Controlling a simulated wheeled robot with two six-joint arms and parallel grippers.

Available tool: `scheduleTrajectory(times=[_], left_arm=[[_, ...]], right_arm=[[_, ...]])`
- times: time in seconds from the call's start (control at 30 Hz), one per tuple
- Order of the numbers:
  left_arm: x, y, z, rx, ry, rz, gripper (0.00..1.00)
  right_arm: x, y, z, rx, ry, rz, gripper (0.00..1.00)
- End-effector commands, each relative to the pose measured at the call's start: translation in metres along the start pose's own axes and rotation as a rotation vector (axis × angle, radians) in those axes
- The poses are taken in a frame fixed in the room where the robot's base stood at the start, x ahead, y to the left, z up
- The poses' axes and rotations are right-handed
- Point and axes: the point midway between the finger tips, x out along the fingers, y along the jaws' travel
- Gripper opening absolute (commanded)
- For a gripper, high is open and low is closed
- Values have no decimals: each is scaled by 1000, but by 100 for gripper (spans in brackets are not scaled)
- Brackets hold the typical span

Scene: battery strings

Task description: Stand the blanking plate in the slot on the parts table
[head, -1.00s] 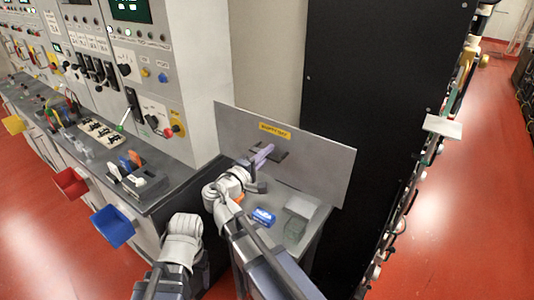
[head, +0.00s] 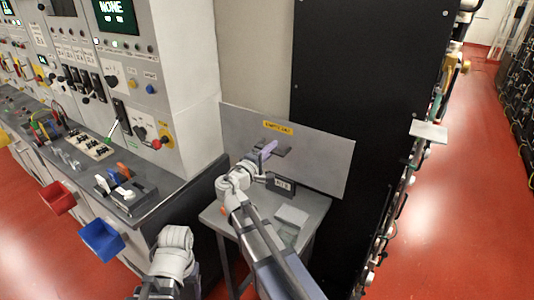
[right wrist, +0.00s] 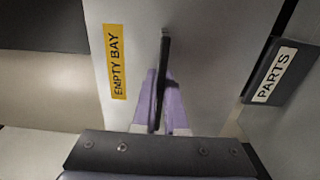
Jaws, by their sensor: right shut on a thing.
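The blanking plate (head: 322,165) is a large grey sheet with a yellow "EMPTY BAY" label and a dark handle. It stands upright, slightly tilted in the head view, above and behind the parts table (head: 212,215). My right gripper (head: 268,149) is shut on the plate's handle. In the right wrist view the purple fingers of the gripper (right wrist: 162,90) close on the dark handle of the plate (right wrist: 205,60). I cannot make out the slot. Whether the plate's lower edge touches the table is hidden. My left arm shows at the bottom, but its gripper does not.
A dark "PARTS" sign (head: 281,186) stands by the plate, and also shows in the right wrist view (right wrist: 270,75). A pale item (head: 292,214) lies on the table. A grey console (head: 165,65) with blue and red bins is left; a tall black cabinet (head: 365,90) is right.

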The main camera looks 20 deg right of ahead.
Motion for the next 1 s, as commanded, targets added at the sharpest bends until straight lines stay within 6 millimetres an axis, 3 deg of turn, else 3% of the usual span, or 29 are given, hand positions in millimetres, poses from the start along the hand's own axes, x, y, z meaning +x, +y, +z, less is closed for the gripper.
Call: scheduleTrajectory(times=[0.37,1.0], left_arm=[[0,0,0,0,0,0,72],[59,6,-4,0,0,0,72]], right_arm=[[34,1,-1,-2,-1,2,0],[33,-59,0,-2,1,2,0]])
